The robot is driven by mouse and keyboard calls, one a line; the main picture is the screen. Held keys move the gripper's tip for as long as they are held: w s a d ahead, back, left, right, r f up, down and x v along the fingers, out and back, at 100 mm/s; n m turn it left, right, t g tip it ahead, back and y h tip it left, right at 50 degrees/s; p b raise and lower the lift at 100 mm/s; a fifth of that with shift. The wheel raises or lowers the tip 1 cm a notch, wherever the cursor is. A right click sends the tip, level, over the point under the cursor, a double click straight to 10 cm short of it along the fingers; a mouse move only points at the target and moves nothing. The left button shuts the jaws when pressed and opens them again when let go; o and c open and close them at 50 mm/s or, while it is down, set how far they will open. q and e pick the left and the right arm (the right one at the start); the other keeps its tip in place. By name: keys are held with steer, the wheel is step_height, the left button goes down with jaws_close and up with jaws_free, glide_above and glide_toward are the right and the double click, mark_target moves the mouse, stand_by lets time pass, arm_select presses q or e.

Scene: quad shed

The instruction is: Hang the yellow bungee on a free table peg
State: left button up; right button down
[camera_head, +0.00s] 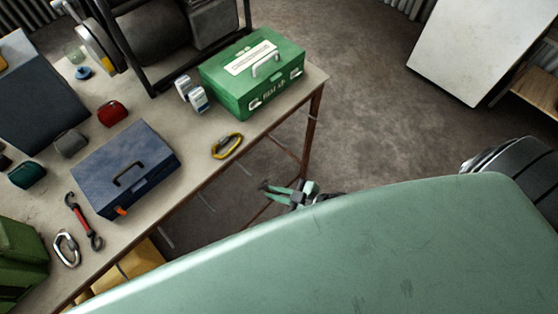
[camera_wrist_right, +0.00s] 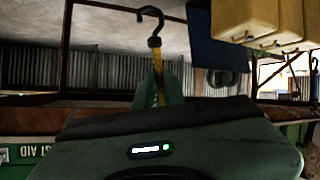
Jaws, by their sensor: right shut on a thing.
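My right gripper (camera_head: 287,192) is beside the table's front edge, past the pegs, with its arm hidden behind a large green surface. It is shut on the yellow bungee. In the right wrist view the bungee shows as a short yellow strap (camera_wrist_right: 157,62) with a black hook (camera_wrist_right: 151,22) standing out past the green fingers (camera_wrist_right: 160,90). The rest of the bungee is hidden. Several thin grey pegs stick out from the table's front edge, among them one peg (camera_head: 207,203) in the middle and another peg (camera_head: 166,238) further left. These two look bare. My left gripper is not in view.
The workbench (camera_head: 185,155) holds a green first aid box (camera_head: 228,88), a blue toolbox (camera_head: 140,150), a yellow carabiner (camera_head: 227,146) and a red strap with black hooks (camera_head: 78,213). The green surface (camera_head: 330,255) fills the lower middle. Bare floor (camera_head: 370,110) lies beyond the table's right end.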

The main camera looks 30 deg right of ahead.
steer(key=shift+w+a+f, duration=0.1)
steer(key=shift+w+a, duration=0.2)
steer(key=shift+w, duration=0.45)
steer(key=shift+w+a+f+b, duration=0.1)
steer(key=shift+w+a+b, duration=0.15)
steer(key=shift+w, duration=0.25)
steer(key=shift+w+a+b, duration=0.1)
steer(key=shift+w+b, duration=0.15)
steer(key=shift+w, duration=0.2)
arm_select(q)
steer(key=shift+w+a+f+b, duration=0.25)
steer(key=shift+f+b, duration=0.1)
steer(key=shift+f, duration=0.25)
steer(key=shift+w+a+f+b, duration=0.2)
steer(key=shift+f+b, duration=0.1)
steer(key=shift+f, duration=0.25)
arm_select(e)
steer(key=shift+w+a+f, duration=0.2)
steer(key=shift+w+f, duration=0.15)
steer(key=shift+w, duration=0.15)
steer(key=shift+w+a+f, duration=0.2)
steer(key=shift+w+f, duration=0.1)
steer(key=shift+w, duration=0.2)
steer(key=c, duration=1.4)
jaws_free()
steer(key=shift+c, duration=0.2)
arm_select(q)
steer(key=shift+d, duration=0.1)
